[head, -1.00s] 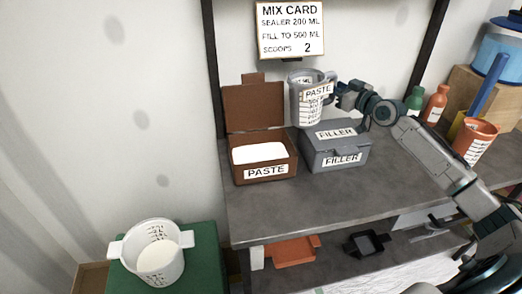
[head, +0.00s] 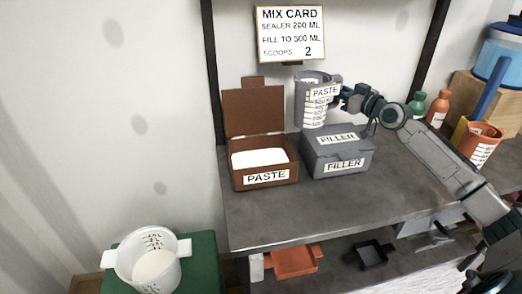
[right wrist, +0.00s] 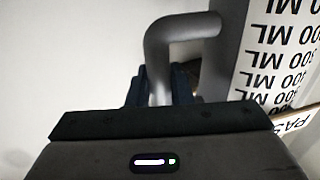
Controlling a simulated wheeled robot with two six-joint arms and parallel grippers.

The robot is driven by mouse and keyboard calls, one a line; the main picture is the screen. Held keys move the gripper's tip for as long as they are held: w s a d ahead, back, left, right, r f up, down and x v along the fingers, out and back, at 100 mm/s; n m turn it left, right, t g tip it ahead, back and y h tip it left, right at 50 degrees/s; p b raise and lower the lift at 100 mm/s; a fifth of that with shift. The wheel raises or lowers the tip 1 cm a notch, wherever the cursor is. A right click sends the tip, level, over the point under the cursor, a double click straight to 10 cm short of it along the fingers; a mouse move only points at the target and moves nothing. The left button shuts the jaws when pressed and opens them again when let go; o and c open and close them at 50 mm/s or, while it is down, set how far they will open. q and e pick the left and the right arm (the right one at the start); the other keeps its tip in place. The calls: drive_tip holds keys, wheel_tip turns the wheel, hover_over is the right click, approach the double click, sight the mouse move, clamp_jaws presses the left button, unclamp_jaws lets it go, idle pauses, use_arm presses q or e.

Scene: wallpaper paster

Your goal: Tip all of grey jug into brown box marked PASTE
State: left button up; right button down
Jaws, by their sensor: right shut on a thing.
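The grey jug (head: 303,106) with a PASTE label and a printed scale is upright in the air, behind and above the grey FILLER box. My right gripper (head: 344,97) is shut on its handle from the right. The right wrist view shows the jug's handle (right wrist: 162,60) between my fingers (right wrist: 162,86), with the jug wall (right wrist: 225,50) beside it. The jug's contents cannot be made out. The brown box marked PASTE (head: 290,178) stands on the bench to the left, its lid (head: 252,110) open, with white material (head: 259,158) inside. My left gripper is not in view.
The closed grey FILLER box (head: 352,155) stands right of the brown box. A white measuring bucket (head: 135,262) with pale contents sits on a green stand (head: 205,265). An orange cup (head: 480,150) and bottles (head: 438,105) are at the right. The front of the bench (head: 330,212) is clear.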

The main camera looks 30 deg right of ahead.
sight(343, 79)
drive_tip(key=shift+r+p, duration=1.2)
drive_tip(key=shift+r, duration=0.9)
drive_tip(key=shift+f, duration=0.1)
